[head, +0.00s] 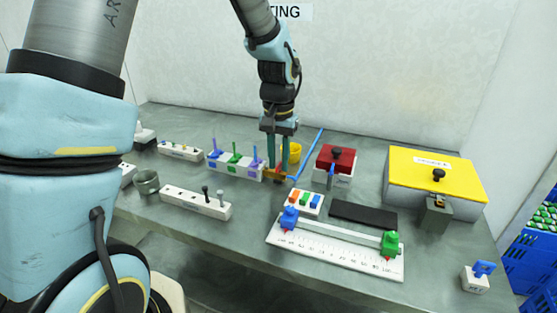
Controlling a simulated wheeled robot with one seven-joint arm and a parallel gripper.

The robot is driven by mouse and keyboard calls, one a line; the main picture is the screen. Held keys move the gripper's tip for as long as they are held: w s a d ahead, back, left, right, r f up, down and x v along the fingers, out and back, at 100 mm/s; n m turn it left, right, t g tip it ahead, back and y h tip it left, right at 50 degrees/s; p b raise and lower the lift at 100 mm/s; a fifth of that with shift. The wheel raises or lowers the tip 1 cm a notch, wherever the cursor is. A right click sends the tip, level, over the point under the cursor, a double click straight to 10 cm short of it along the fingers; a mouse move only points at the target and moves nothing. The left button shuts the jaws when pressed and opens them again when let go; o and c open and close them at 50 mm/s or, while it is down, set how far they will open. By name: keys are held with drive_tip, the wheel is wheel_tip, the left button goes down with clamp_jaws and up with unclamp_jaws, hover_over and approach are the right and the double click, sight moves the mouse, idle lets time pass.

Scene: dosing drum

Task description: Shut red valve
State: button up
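No part can be surely told as a red valve. The clearest red thing is the red top with a black knob (335,157) on a white box, with a blue upright lever (331,176) at its front. My gripper (278,168) points down at the middle of the bench, left of that box and apart from it. Its two teal fingers show a gap between them. A small orange piece (274,175) is at the fingertips; whether it is gripped is too small to tell. The fingers partly hide a yellow round thing (295,152) behind them.
A white rack (222,166) with coloured pegs stands left of my gripper. A white ruled board (330,253) with blue and green clamps lies in front, near a black pad (364,215). A yellow-lidded box (430,170) stands right. A blue rod (310,150) lies behind.

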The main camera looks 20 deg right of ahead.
sight(279, 165)
drive_tip(key=shift+o, duration=0.5)
wheel_tip(279, 165, up, 11)
drive_tip(key=b, duration=0.1)
drive_tip(key=shift+f, duration=0.15)
idle(0.3)
